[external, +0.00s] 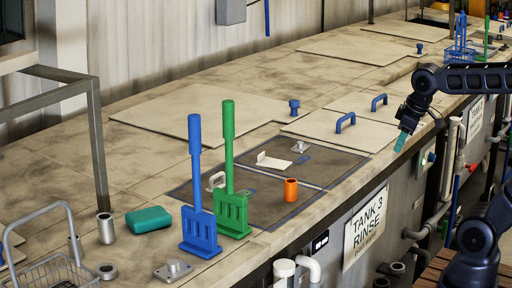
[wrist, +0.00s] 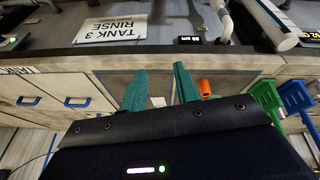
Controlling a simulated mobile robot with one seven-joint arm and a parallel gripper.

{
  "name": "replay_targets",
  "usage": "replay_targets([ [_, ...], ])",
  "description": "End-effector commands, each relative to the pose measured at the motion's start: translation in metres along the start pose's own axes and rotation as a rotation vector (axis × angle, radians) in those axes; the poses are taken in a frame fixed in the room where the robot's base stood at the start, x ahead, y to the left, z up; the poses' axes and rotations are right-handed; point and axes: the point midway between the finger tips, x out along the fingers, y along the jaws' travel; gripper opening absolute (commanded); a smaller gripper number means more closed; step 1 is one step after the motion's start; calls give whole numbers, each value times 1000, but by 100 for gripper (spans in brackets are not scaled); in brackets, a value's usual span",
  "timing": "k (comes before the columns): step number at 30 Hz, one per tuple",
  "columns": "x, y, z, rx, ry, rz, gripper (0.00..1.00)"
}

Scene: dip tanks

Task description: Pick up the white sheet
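A small white sheet (external: 274,162) with a turned-up edge lies on the dark inset panel of the bench, in the middle of the external view.
A teal block (external: 149,219) and a wire basket (external: 50,272) are at the left.

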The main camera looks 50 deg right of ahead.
Motion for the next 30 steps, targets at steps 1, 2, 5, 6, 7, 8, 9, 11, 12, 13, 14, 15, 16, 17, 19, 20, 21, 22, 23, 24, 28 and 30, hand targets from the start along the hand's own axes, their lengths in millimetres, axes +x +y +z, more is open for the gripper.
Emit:
replay_targets([
  [1,-1,4,-16,-46,-15,6,31],
  [2,-1,6,-25,-75,-23,10,31],
  [5,-2,13,-53,-170,-50,20,31],
  [6,-2,16,-65,-208,-60,25,31],
  [7,-1,17,-73,-236,-68,27,31],
  [8,0,19,-82,-265,-77,29,31],
  [9,1,22,-93,-303,-88,32,31],
  [11,3,25,-111,-359,-104,37,31],
  [12,5,28,-122,-396,-115,39,31],
  [13,7,29,-131,-425,-123,40,31],
  [14,9,31,-140,-454,-132,42,31],
  [15,12,33,-151,-492,-144,43,31],
  [16,14,34,-160,-519,-152,44,31],
  [17,16,36,-168,-547,-161,45,31],
  [19,23,39,-188,-613,-181,47,31],
  [20,26,40,-197,-640,-190,46,31],
  [21,31,42,-208,-677,-203,46,31],
  [22,34,44,-216,-705,-211,47,31],
  [23,38,45,-225,-734,-220,47,31],
  [24,43,46,-236,-770,-232,45,31],
  [28,62,51,-271,-889,-271,41,31],
  [30,74,53,-289,-953,-293,38,31],
])
